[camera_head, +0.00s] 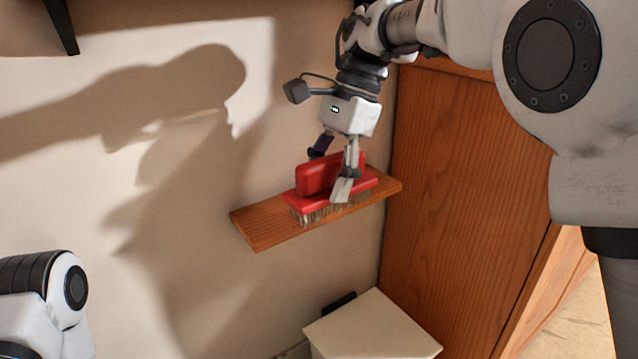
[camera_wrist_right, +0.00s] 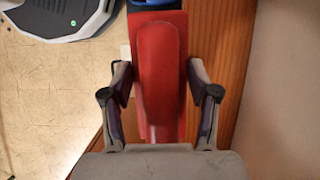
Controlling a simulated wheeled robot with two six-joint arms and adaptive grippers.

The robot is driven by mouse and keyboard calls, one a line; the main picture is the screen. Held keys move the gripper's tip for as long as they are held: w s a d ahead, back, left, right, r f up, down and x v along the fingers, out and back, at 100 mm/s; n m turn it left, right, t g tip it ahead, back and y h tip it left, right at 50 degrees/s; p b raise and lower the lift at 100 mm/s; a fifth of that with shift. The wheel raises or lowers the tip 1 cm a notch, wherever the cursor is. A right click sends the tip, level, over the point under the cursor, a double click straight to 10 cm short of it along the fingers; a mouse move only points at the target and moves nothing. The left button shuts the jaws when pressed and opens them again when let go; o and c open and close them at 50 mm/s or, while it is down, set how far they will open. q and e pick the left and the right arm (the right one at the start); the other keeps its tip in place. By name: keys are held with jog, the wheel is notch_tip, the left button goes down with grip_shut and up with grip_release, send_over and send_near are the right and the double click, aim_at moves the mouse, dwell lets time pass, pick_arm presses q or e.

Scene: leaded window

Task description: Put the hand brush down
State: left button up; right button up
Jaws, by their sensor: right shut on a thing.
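The red hand brush (camera_head: 318,177) is upright over a wooden wall shelf (camera_head: 262,222), handle up and bristles down. The bristles look to be at the shelf's surface; I cannot tell whether they bear on it. My right gripper (camera_head: 336,172) is above the shelf, shut on the brush's handle from above, one finger on each side. In the right wrist view the red handle (camera_wrist_right: 160,70) runs between the two fingers (camera_wrist_right: 160,118), and the shelf (camera_wrist_right: 212,70) lies beneath. The fingers hide part of the brush. My left gripper is not in view; only part of its arm shows at lower left.
A brown wooden cabinet (camera_head: 470,190) stands close to the right of the shelf. A pale box-like thing (camera_head: 373,328) is below. The shelf's left end is bare. The wall (camera_head: 170,180) behind carries my arm's shadow. A dark bracket (camera_head: 62,25) is at upper left.

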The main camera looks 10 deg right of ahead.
jog(key=w, duration=0.6)
jog(key=shift+w+a+f, duration=0.15)
jog(key=shift+a+f, duration=0.1)
jog(key=shift+a, duration=0.15)
jog(key=shift+w+a, duration=0.15)
jog(key=shift+w, duration=0.75)
pick_arm(q)
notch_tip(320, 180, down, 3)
jog(key=b, duration=0.2)
jog(key=shift+b, duration=0.35)
pick_arm(e)
notch_tip(320, 180, down, 4)
jog(key=shift+w+r, duration=0.1)
jog(key=shift+r, duration=0.15)
jog(key=shift+c, duration=0.4)
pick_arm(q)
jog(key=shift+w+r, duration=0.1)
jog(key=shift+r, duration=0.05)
pick_arm(e)
jog(key=shift+r, duration=0.1)
jog(key=o, duration=1.1)
jog(key=shift+f, duration=0.2)
